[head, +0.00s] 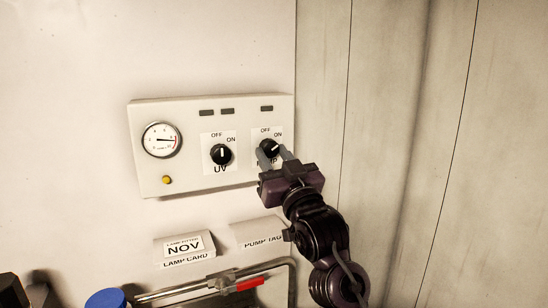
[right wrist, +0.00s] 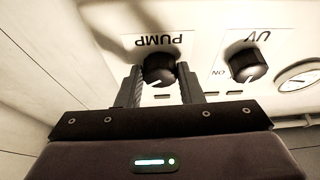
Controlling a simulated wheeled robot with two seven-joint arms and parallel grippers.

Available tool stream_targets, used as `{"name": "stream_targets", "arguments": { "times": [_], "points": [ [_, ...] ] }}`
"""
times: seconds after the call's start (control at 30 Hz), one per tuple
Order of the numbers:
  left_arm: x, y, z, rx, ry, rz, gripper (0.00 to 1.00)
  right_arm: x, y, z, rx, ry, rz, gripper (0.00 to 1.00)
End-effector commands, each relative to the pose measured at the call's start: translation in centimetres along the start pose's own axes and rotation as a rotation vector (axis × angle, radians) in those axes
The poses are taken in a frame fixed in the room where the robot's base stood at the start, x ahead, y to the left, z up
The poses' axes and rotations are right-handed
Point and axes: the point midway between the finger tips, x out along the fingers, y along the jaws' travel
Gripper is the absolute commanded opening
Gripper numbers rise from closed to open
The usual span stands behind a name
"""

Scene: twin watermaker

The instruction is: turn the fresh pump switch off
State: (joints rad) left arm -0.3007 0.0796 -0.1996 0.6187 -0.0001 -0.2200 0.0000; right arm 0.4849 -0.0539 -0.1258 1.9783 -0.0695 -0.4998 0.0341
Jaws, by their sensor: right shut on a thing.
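The pump switch (head: 269,147) is a black round knob with a white pointer line, at the right of a white control panel (head: 190,186). OFF and ON are printed above it. Its pointer leans up and right, toward ON. My right gripper (head: 274,154) is shut on this knob, one finger on each side, and partly covers the PUMP label in the head view. In the right wrist view the panel appears upside down, with the pump knob (right wrist: 159,70) between the two fingers (right wrist: 160,85). My left gripper is not in view.
A UV knob (head: 221,154) is left of the pump knob, its pointer upward. A gauge (head: 161,140) and a yellow button (head: 167,180) are further left. Below are a lamp card holder (head: 185,249), a pump tag holder (head: 259,232), a red-handled pipe valve (head: 250,284) and a blue cap (head: 105,299).

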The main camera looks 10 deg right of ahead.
Motion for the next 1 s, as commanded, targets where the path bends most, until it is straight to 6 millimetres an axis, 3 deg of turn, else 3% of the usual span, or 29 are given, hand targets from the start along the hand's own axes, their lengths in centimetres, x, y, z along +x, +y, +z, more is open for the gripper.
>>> {"name": "stream_targets", "arguments": {
  "times": [1.0],
  "points": [
    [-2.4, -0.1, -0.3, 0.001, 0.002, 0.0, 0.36, 0.2, 0.9, -0.5, -0.761, -0.001, -0.313, 0.11]
  ]
}}
